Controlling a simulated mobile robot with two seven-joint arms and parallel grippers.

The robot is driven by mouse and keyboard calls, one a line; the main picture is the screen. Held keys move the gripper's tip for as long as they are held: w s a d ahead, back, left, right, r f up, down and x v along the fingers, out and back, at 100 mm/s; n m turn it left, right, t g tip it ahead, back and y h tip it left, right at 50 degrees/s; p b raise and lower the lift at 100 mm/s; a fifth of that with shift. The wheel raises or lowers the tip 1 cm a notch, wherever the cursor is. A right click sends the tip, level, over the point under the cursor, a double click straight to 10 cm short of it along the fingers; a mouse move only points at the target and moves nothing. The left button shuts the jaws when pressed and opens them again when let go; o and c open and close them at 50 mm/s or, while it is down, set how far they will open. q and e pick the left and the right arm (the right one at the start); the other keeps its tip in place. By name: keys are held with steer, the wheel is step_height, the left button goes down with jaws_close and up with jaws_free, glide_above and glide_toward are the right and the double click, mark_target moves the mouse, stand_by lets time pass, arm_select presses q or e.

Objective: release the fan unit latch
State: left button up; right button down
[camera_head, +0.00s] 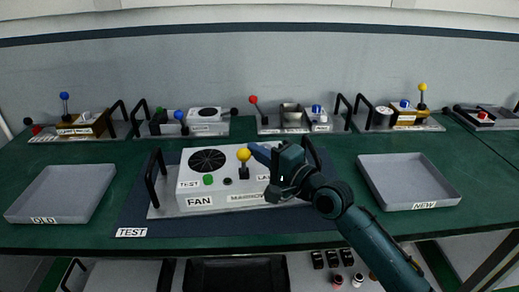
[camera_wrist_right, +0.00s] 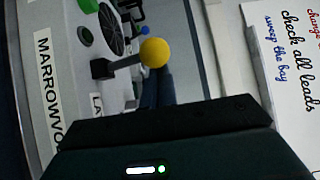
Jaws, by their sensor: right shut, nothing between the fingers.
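The fan unit (camera_head: 222,180) is a white box with a round black fan grille (camera_head: 207,161) and a FAN label, on a plate with black handles. A yellow-knobbed lever (camera_head: 243,156) stands upright on its top, near a label beginning "LA" that my gripper partly covers. The yellow knob (camera_wrist_right: 155,52) also shows in the right wrist view, on a dark stem. My right gripper (camera_head: 260,153) is shut and empty, its tips just right of the knob; I cannot tell whether they touch. My left gripper is out of view.
The unit sits on a dark TEST mat (camera_head: 145,220). An empty OLD tray (camera_head: 62,190) is at left, an empty NEW tray (camera_head: 408,180) at right. Several other units with levers line the back. A green button (camera_head: 208,179) is left of the lever.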

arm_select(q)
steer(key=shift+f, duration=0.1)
arm_select(e)
steer(key=shift+f, duration=0.1)
steer(key=shift+s+f+b, duration=0.2)
steer(key=shift+f+b, duration=0.05)
steer(key=shift+b, duration=0.35)
steer(key=shift+s+a+f+n+t+y+b, duration=0.2)
steer(key=shift+s+n+t+y+b, duration=0.15)
steer(key=shift+b, duration=0.4)
steer(key=shift+s+d+n+y+b, duration=0.1)
steer(key=shift+s+n+y+b, duration=0.2)
steer(key=shift+b, duration=0.7)
steer(key=shift+s+r+n+t+b, duration=0.1)
steer(key=shift+s+n+t+b, duration=0.05)
steer(key=shift+n+t+b, duration=0.15)
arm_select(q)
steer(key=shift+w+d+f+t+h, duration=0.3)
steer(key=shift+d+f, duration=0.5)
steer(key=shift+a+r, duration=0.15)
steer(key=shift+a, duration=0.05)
arm_select(e)
steer(key=shift+r, duration=0.15)
